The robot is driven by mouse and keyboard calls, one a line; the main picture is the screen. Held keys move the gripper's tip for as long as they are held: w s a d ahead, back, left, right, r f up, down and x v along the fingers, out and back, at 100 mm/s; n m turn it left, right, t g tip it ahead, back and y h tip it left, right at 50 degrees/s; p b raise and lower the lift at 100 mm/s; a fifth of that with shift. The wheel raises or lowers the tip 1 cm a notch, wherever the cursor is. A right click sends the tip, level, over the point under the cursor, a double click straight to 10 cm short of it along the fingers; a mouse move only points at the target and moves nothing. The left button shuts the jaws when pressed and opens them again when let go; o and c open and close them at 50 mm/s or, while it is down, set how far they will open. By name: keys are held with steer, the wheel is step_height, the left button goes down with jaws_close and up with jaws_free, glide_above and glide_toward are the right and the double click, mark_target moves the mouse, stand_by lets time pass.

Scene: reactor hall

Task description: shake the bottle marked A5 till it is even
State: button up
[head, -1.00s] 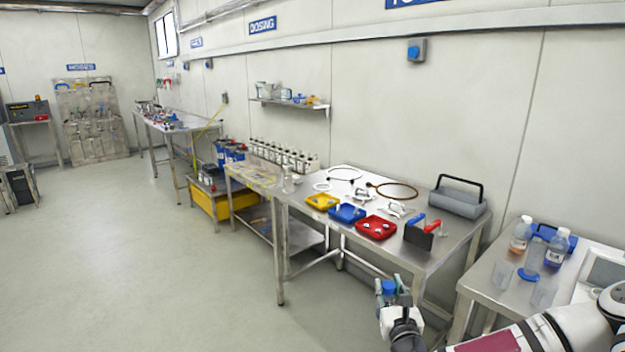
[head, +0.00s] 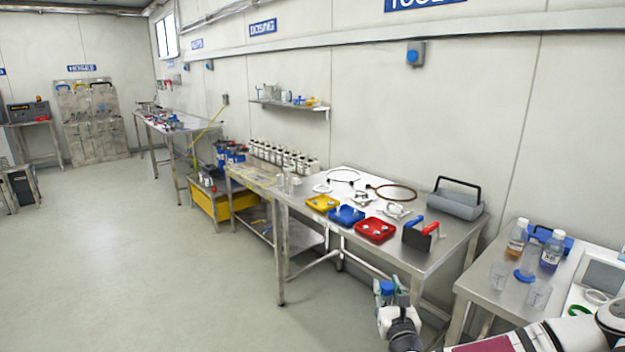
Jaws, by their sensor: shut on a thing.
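My gripper (head: 393,297) is low in the head view, in front of the near right end of the long steel bench. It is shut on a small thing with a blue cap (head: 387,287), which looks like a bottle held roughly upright. My wrist hides its lower part. No label or contents can be read on it, so I cannot tell whether it is marked A5. Two other bottles stand on the right table: one with orange liquid (head: 516,238) and one with dark blue liquid (head: 551,252). Their labels are too small to read.
The right table (head: 478,284) also holds a clear cylinder on a blue base (head: 524,275) and beakers (head: 538,294). The long bench carries yellow (head: 322,203), blue (head: 346,215) and red trays (head: 375,230) and a grey toolbox (head: 456,197). The floor at left is clear.

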mark_target(386, 300)
steer(key=shift+s+r, duration=0.1)
steer(key=shift+r, duration=0.35)
steer(key=f, duration=0.2)
steer(key=f+b, duration=0.1)
steer(key=f, duration=0.1)
steer(key=shift+w+f, duration=0.2)
steer(key=shift+f, duration=0.2)
step_height(386, 300, up, 5)
steer(key=shift+s+f+p, duration=0.1)
steer(key=shift+s+p, duration=0.05)
steer(key=shift+p, duration=1)
step_height(386, 300, down, 5)
steer(key=shift+r+b, duration=0.2)
steer(key=shift+b, duration=0.65)
